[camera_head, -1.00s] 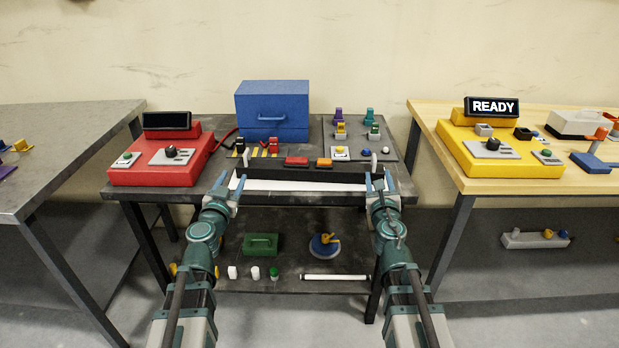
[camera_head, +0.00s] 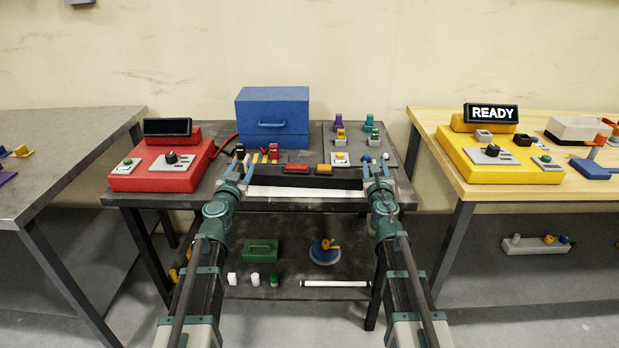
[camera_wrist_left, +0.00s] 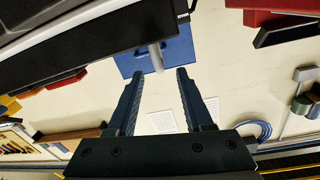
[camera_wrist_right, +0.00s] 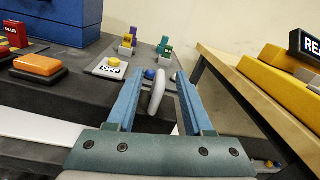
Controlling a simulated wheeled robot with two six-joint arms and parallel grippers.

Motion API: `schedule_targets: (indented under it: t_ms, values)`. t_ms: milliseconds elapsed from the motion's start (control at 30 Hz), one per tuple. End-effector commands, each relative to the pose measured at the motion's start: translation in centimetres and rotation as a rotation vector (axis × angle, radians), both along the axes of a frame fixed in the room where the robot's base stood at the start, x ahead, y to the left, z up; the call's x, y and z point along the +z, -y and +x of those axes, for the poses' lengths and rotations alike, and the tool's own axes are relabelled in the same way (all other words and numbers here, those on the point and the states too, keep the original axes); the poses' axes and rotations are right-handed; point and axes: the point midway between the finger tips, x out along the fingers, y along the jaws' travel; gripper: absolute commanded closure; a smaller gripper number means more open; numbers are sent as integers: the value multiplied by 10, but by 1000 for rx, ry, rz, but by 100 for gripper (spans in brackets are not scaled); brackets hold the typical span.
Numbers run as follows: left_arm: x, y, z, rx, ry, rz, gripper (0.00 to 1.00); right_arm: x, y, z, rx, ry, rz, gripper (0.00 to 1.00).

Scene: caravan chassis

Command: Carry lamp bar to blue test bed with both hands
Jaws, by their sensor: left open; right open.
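The lamp bar (camera_head: 320,182), a long black bar with a white front strip, lies along the front of the dark middle table. A pale upright peg stands at each end. My left gripper (camera_head: 239,169) is open at the bar's left end; its view shows the left peg (camera_wrist_left: 156,57) just beyond and between the fingertips. My right gripper (camera_head: 375,170) is open at the right end; its view shows the right peg (camera_wrist_right: 157,92) between the spread fingers. Neither finger pair is closed on a peg. I cannot identify a blue test bed.
A blue cabinet (camera_head: 272,115) stands behind the bar, with a red console (camera_head: 150,172) left and a small panel of coloured parts right. A yellow console (camera_head: 498,158) reading READY is on the wooden table (camera_head: 438,128). Open floor separates the tables.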

Motion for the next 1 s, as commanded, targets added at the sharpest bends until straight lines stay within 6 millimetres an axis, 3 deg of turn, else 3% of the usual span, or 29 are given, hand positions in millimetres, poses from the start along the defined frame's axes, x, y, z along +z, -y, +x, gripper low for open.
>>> schedule_targets:
  t_ms: [33,200,600,900,1000]
  values:
    - [0,1,15,-1,0,0,49,0,1,15,0,0,0,48]
    - [0,4,39,-1,0,0,49,0,3,39,0,0,0,48]
    - [0,5,46,0,0,0,49,0,4,46,0,0,0,48]
    - [0,5,46,0,0,0,100,0,4,46,0,0,0,100]
    - [0,5,46,0,0,0,100,0,4,46,0,0,0,100]
